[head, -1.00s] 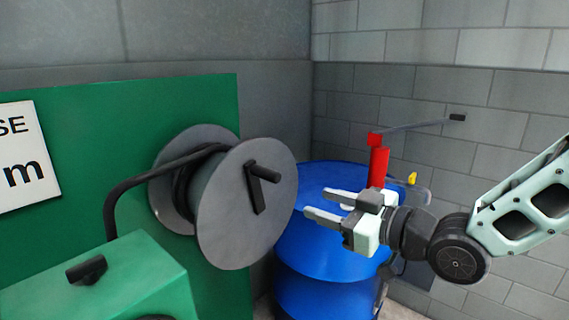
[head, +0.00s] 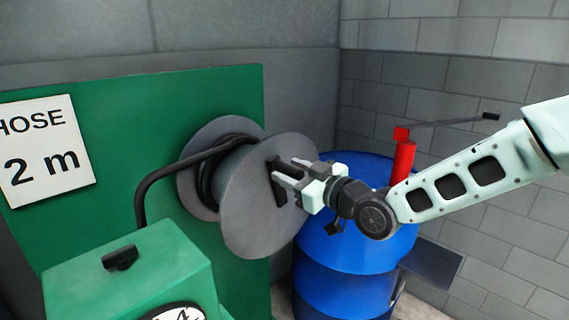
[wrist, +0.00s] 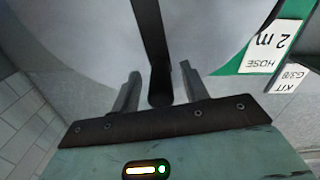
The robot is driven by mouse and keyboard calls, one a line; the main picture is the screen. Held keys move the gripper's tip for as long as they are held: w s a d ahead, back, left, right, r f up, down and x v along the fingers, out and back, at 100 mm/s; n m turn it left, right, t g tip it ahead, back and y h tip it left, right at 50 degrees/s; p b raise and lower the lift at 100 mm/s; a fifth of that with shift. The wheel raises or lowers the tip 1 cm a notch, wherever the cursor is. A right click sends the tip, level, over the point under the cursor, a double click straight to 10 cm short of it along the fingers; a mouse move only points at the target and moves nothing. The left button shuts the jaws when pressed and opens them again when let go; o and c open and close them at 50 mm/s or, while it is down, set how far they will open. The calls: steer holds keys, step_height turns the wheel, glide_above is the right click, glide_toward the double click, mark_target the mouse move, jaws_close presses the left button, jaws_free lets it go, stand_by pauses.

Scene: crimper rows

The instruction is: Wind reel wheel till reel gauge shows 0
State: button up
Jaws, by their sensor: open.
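The reel wheel (head: 246,218) is a grey disc on the green panel, with black hose wound behind it. Its black crank (head: 278,193) is partly hidden by my gripper (head: 283,170) in the head view. In the wrist view my gripper (wrist: 159,74) is open, with the end of the black crank handle (wrist: 160,98) between its two fingers. A gap shows on each side of the handle. The reel gauge (head: 48,150) is a white sign reading HOSE 2 m, also seen upside down in the wrist view (wrist: 270,45).
A blue drum (head: 345,270) with a red pump (head: 403,160) and its lever stands right of the reel. A green box (head: 130,275) with a black knob is at lower left. Another sign reading KIT (wrist: 287,76) shows in the wrist view.

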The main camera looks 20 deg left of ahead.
steer(key=shift+x, duration=1.25)
